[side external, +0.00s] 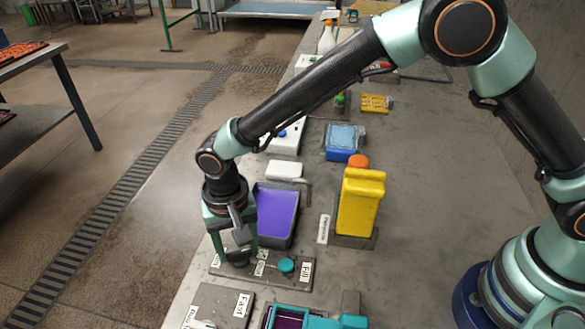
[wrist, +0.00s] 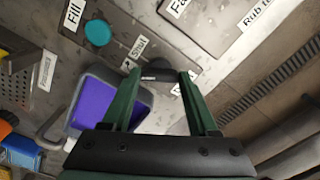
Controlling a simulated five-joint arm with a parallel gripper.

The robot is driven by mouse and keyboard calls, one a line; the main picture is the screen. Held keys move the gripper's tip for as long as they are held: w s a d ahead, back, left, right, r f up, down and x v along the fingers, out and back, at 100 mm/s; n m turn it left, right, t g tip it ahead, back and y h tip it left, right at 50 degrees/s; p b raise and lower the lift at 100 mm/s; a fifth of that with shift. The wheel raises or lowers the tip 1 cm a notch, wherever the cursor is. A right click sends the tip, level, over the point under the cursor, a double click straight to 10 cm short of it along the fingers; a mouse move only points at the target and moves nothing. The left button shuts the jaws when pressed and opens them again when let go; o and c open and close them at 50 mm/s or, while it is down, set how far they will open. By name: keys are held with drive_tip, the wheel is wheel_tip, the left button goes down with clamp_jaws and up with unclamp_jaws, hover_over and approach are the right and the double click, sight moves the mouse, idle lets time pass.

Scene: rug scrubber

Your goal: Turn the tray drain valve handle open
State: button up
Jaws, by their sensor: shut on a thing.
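My gripper (side external: 237,257) reaches down to the grey valve plate (side external: 303,270) at the near-left edge of the bench. In the wrist view, my gripper (wrist: 160,75) has its two green fingers on either side of a dark valve handle (wrist: 158,72), shut on it. A "Shut" label (wrist: 138,46) lies beside the handle. Another label near the fingers is partly covered and I cannot read it. The tray (side external: 295,236) with purple liquid stands just behind the plate; it also shows in the wrist view (wrist: 78,122). The handle is mostly hidden in the side view.
A teal knob (side external: 286,265) marked "Fill" sits on the same plate, right of my gripper. A plate with a "Fast" label (side external: 243,305) lies nearer. A yellow jug (side external: 360,205) with an orange cap stands right of the tray. The floor drops away left of the bench.

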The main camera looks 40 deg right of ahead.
drive_tip(key=n, duration=1.1)
drive_tip(key=shift+n, duration=0.4)
idle(0.3)
drive_tip(key=o, duration=1.4)
